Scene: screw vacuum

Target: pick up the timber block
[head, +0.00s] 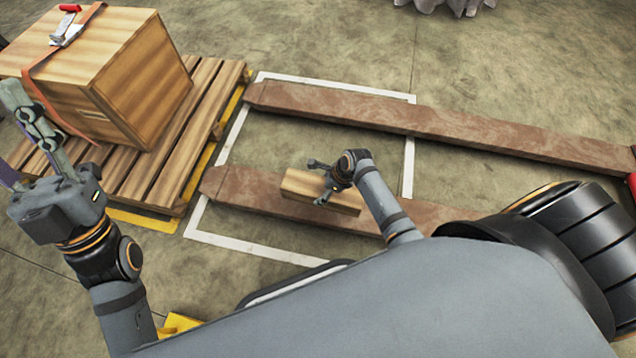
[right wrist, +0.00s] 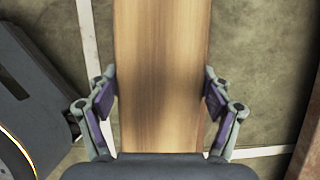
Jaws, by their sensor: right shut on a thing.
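The timber block (head: 345,202) is a long, light-brown wooden piece over the near brown fork, inside the white floor outline. I cannot tell whether it touches the fork. My right gripper (head: 317,183) reaches down across its middle. In the right wrist view the block (right wrist: 162,70) runs up between the two finger pads of my right gripper (right wrist: 160,97), which is shut on its sides. Its near end is hidden by the gripper body. My left gripper (head: 13,134) is raised at the left, fingers apart and empty, away from the block.
A wooden crate (head: 110,85) with an orange strap stands on a slatted pallet (head: 200,100) at the left. Two long brown forks (head: 440,122) lie across the floor by the white outline (head: 410,165). The floor between the forks is clear.

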